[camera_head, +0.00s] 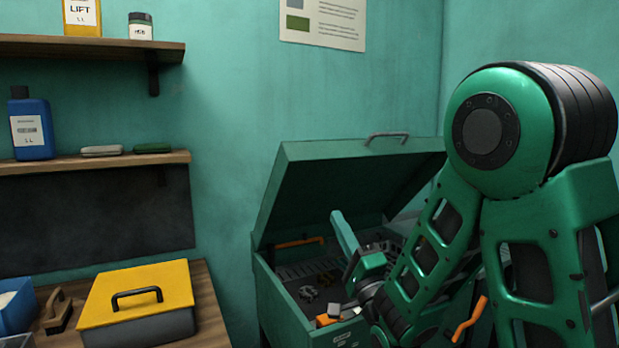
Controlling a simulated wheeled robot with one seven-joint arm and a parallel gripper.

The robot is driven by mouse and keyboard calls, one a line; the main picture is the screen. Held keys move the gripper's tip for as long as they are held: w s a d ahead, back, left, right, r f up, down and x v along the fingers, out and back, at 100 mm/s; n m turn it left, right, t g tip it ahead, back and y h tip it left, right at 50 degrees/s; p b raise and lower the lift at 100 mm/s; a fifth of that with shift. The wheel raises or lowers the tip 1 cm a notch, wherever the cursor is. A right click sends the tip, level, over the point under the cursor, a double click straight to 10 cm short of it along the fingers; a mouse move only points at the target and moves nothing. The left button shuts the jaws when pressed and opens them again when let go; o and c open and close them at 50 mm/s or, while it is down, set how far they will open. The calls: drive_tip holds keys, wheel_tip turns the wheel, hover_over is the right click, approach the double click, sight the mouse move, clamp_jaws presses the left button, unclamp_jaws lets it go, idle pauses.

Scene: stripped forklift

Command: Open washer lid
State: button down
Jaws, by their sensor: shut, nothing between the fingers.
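The green parts washer (281,296) stands at the centre right. Its lid (315,190) is raised and tilted, with its underside facing me and a metal handle (386,137) on its upper edge. My gripper (340,216) is shut and empty, pointing up in front of the lid's underside, above the open tub. I cannot tell whether its tip touches the lid. My arm hides the right part of the tub and the lid's right side.
Several small parts and an orange-handled tool (300,242) lie in the tub. On the left, a bench (212,318) bears a yellow-lidded box (137,290), a brush (58,312) and a blue bin (14,308). Shelves (95,162) hang above it.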

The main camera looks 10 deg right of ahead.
drive_tip(key=w+a+r+y, duration=0.1)
drive_tip(key=w+a+r, duration=0.1)
drive_tip(key=w+r, duration=0.2)
drive_tip(key=w+a+r+t+y, duration=0.1)
drive_tip(key=w+a+r, duration=0.2)
drive_tip(key=r, duration=0.3)
drive_tip(key=shift+w+r, duration=0.3)
drive_tip(key=shift+w, duration=0.2)
drive_tip(key=shift+a, duration=0.15)
